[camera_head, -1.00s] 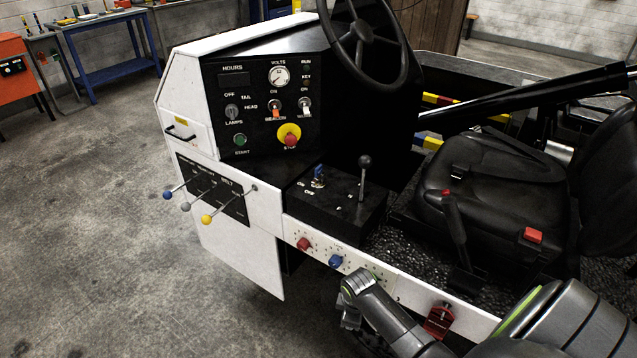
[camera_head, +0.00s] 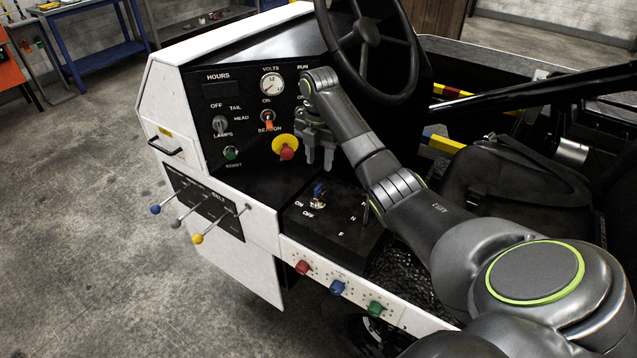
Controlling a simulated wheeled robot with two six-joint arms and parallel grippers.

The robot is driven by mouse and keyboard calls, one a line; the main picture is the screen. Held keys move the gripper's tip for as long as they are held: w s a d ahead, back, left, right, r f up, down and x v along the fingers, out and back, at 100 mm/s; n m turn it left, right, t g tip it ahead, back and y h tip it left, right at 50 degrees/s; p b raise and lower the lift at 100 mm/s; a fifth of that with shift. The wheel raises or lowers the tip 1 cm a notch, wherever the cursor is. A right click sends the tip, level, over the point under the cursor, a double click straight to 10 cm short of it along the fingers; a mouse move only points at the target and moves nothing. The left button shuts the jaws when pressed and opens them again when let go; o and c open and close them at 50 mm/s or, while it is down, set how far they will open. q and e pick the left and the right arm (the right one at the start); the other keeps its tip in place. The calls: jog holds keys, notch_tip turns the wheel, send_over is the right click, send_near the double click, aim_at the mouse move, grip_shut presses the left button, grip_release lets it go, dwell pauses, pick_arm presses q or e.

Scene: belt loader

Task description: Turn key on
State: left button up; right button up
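A small blue-topped key (camera_head: 318,190) stands in a metal fitting on the black console box, beside printed ON and OFF labels. My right gripper (camera_head: 319,166) is above and slightly behind it, in front of the dash, fingers pointing down. A gap shows between its two fingers; it is open and empty, apart from the key. The dash panel (camera_head: 222,164) carries gauges and switches. My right arm hides its right part, including the RUN and key light area. My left gripper is not in view.
A red stop button on a yellow base (camera_head: 285,148) sits just left of my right gripper. The steering wheel (camera_head: 369,35) is close above my arm. A shift lever (camera_head: 366,212) stands right of the key, partly hidden. Colored levers (camera_head: 197,239) stick out at left.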

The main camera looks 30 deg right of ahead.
aim_at(319, 185)
jog(key=shift+s+a+f+b, duration=0.65)
jog(key=shift+s+b, duration=0.2)
jog(key=shift+b, duration=0.4)
notch_tip(319, 185, down, 2)
jog(key=shift+w+d+f+b, duration=0.1)
jog(key=shift+b, duration=0.8)
jog(key=f, duration=0.1)
jog(key=f+b, duration=0.1)
jog(key=shift+w+d+f+b, duration=0.2)
jog(key=shift+w+f+b, duration=0.05)
jog(key=shift+f+b, duration=0.15)
notch_tip(319, 185, down, 4)
jog(key=shift+s+a+r+p, duration=0.1)
jog(key=shift+s+r+p, duration=0.05)
jog(key=shift+p, duration=0.25)
jog(key=shift+f, duration=0.45)
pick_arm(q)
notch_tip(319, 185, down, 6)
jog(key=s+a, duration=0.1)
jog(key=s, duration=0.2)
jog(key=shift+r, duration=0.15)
pick_arm(e)
grip_shut()
